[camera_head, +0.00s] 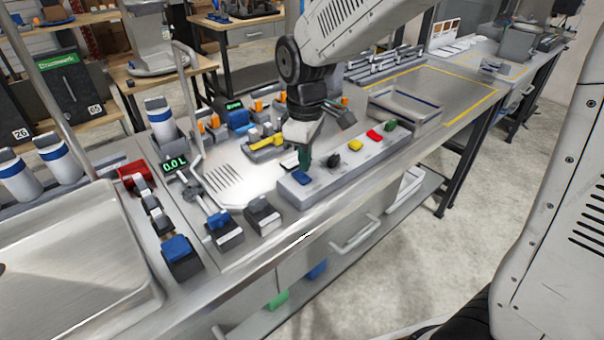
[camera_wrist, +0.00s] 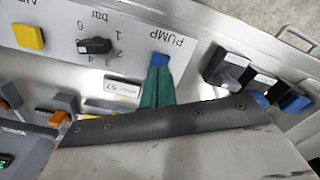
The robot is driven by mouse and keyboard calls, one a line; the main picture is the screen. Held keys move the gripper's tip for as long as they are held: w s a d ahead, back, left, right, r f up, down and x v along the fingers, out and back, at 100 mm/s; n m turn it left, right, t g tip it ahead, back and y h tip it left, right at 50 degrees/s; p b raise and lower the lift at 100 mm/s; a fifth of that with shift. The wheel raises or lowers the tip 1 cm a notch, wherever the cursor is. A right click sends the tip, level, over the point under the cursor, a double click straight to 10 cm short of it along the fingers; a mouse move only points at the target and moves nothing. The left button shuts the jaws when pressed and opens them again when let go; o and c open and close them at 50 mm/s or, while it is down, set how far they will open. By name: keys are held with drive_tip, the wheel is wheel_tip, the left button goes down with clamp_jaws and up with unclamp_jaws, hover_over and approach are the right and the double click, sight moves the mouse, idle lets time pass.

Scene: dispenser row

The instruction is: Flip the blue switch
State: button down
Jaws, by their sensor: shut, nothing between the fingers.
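A blue switch (camera_head: 302,178) sits at the near left end of the grey control panel (camera_head: 325,183). In the wrist view the blue switch (camera_wrist: 161,60) is beside the word PUMP, partly covered by my fingers. My gripper (camera_head: 305,160) is shut and empty, with green fingertips pointing down at this switch. In the wrist view its tips (camera_wrist: 157,75) overlap the switch's lower edge; I cannot tell if they touch. Other blue-topped controls stand to the left: one near the tray (camera_head: 219,220) and one at the counter edge (camera_head: 177,247).
Along the panel are a black knob (camera_head: 333,160), a yellow button (camera_head: 355,145), a red button (camera_head: 375,135) and a green knob (camera_head: 390,126). A grey-topped switch (camera_head: 263,213) stands left of the panel.

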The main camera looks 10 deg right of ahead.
sight(305, 179)
drive_tip(key=shift+r, duration=2.2)
drive_tip(key=s+d+r+m, duration=0.1)
drive_tip(key=s+d+m, duration=0.2)
drive_tip(key=s, duration=0.4)
drive_tip(key=s+d+r+m+t, duration=0.1)
drive_tip(key=s+d+m, duration=0.3)
drive_tip(key=s, duration=0.4)
drive_tip(key=s+d+r+m, duration=0.2)
drive_tip(key=s+d+m, duration=0.2)
drive_tip(key=s, duration=0.4)
drive_tip(key=shift+d, duration=0.85)
drive_tip(key=shift+r, duration=0.1)
